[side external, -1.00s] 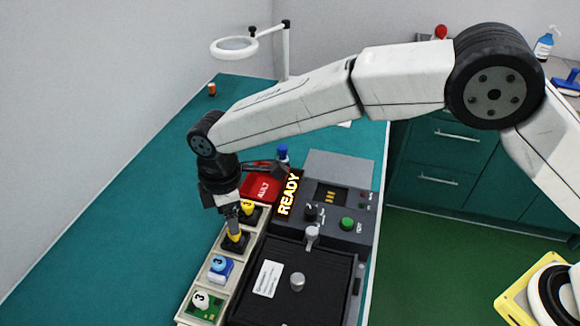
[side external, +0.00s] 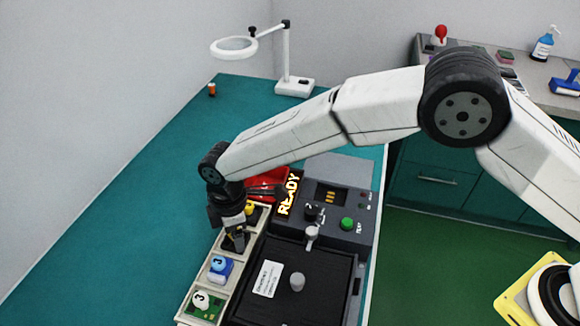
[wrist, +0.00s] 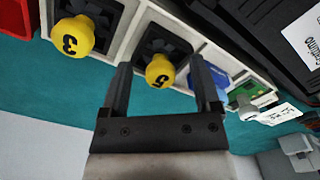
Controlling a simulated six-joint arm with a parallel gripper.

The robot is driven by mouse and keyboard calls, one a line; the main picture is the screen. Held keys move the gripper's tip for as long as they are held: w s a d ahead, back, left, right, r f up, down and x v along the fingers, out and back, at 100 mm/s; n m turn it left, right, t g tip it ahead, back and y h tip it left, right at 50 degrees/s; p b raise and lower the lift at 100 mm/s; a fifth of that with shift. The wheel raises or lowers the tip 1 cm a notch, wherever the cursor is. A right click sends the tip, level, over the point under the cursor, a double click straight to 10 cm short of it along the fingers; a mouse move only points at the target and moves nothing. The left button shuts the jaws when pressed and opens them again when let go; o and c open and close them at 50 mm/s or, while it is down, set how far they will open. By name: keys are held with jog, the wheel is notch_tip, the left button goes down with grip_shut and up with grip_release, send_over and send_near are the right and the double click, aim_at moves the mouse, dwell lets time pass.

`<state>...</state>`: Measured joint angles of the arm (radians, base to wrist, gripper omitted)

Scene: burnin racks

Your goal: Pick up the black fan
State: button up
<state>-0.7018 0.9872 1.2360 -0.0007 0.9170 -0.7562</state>
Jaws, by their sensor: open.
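Two black square fans with yellow numbered knobs sit in neighbouring cells of a pale tray (side external: 188,312). In the wrist view one fan (wrist: 168,38) has a knob marked like a 5, and the other fan (wrist: 97,12) has a knob marked 3. My gripper (wrist: 160,68) is open, its fingers on either side of the knob marked like a 5. I cannot tell whether they touch it. In the side view my gripper (side external: 236,238) is low over the tray and hides most of that fan (side external: 234,246).
Nearer tray cells hold a blue part (side external: 220,268) and a green board with a white knob (side external: 205,306). A red bin (side external: 268,180) lies beyond.

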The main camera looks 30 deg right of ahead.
dwell(0.4)
grip_shut()
jog(key=shift+r, duration=0.15)
jog(key=shift+r, duration=0.5)
jog(key=s+d+r, duration=0.7)
jog(key=s+r, duration=0.4)
jog(key=shift+s+d+r, duration=0.3)
jog(key=shift+d+r, duration=0.05)
jog(key=shift+d, duration=0.05)
